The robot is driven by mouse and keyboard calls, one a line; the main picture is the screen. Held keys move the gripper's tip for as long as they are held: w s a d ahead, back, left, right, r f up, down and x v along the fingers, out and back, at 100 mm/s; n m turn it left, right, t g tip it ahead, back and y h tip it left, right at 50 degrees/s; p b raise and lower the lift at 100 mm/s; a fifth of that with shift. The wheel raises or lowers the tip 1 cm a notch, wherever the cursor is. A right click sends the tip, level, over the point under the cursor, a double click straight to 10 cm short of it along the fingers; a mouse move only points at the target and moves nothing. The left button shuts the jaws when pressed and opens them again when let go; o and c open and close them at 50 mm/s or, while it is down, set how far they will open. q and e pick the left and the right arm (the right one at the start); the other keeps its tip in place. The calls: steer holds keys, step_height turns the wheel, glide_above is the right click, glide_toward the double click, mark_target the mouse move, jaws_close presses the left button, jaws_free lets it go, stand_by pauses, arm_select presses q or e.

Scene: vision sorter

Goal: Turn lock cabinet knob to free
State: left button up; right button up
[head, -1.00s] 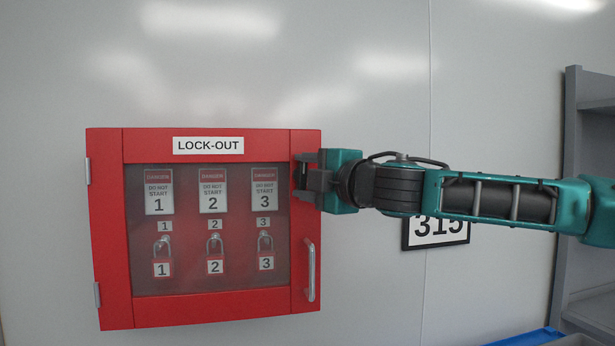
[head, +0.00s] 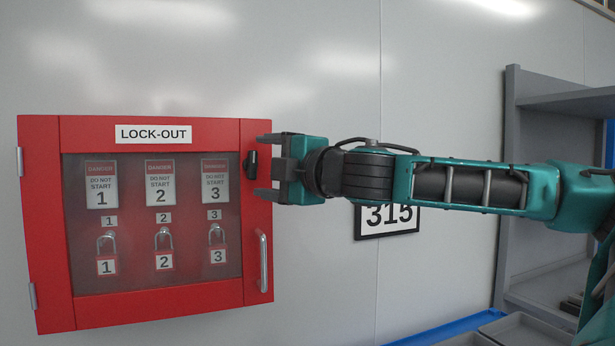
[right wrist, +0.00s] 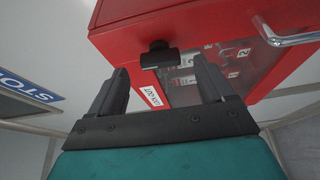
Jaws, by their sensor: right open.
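The red lock-out cabinet (head: 150,312) hangs on the wall at left in the head view, its windowed door shut. A black knob (head: 251,161) sits on the door's right edge, upright in that view; it also shows in the right wrist view (right wrist: 162,56). My right gripper (head: 265,167) is open at the knob, one finger above its level and one below. In the right wrist view, the fingertips (right wrist: 161,68) stand on either side of the knob with gaps, apart from it. My left gripper is not in view.
A metal door handle (head: 263,262) is below the knob. Numbered tags and padlocks show behind the window. A 315 sign (head: 388,219) is on the wall under my arm. A grey shelf (head: 510,180) stands at right, with grey trays (head: 525,328) at bottom right.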

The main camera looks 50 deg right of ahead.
steer(key=s+a+b, duration=0.1)
steer(key=s, duration=0.8)
steer(key=shift+s, duration=0.25)
steer(key=shift+w+f, duration=0.1)
steer(key=shift+f, duration=0.05)
